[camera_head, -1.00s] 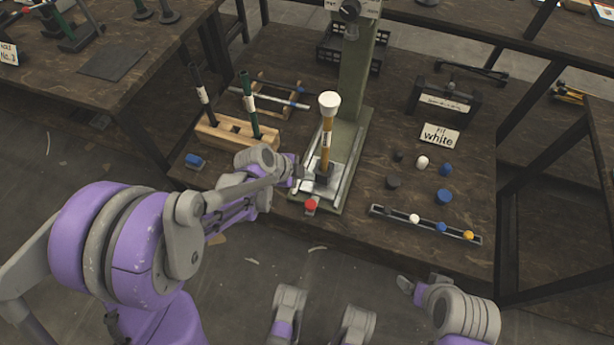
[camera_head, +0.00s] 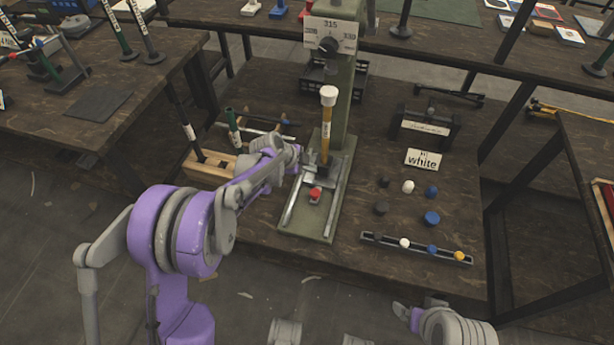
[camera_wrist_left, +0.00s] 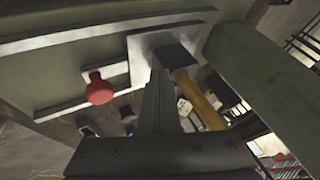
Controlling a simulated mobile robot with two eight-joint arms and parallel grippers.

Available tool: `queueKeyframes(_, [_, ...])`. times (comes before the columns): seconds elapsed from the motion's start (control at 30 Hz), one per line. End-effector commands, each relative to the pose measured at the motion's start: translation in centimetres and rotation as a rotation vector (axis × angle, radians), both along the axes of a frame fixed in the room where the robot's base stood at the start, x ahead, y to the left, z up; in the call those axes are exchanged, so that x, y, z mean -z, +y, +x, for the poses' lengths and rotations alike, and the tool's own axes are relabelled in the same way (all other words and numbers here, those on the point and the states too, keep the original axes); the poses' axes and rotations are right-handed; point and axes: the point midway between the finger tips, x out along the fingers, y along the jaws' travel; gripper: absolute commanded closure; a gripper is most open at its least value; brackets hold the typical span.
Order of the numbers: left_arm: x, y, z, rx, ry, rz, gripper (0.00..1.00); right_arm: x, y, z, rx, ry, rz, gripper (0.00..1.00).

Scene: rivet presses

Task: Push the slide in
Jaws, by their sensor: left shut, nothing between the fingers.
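The slide (camera_head: 309,177) is a light metal plate with a red knob (camera_head: 315,193) at its front. It lies between rails on the green press base (camera_head: 304,234), well back from the base's front edge. A dark block on the slide holds an upright yellow rod with a white cap (camera_head: 328,95). My left gripper (camera_head: 296,160) is shut and empty, just left of the block. In the left wrist view its fingers (camera_wrist_left: 157,100) are beside the dark block (camera_wrist_left: 175,55) and red knob (camera_wrist_left: 99,90); contact is unclear. My right gripper (camera_head: 402,311) is low at the right, partly seen.
The green press column (camera_head: 344,118) rises behind the slide. A wooden rack (camera_head: 206,168) with tools stands left, close to my left arm. On the right are a white sign (camera_head: 423,158), several small pegs and a strip (camera_head: 378,239) of coloured pieces.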

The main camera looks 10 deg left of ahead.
Motion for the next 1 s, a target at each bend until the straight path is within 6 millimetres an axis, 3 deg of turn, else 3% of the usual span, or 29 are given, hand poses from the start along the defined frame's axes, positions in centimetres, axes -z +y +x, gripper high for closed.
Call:
queueKeyframes(0.4, [0.0, 0.0, 1.7, -0.003, -0.003, -0.001, 1.0, -0.1, 0.0, 0.0, 0.0, 0.0, 0.0, 0.11])
queueKeyframes(1.0, [-0.1, -0.9, 1.3, -0.001, -0.003, -0.002, 1.0, -0.2, 0.0, 0.0, 0.0, -0.001, 0.0, 0.11])
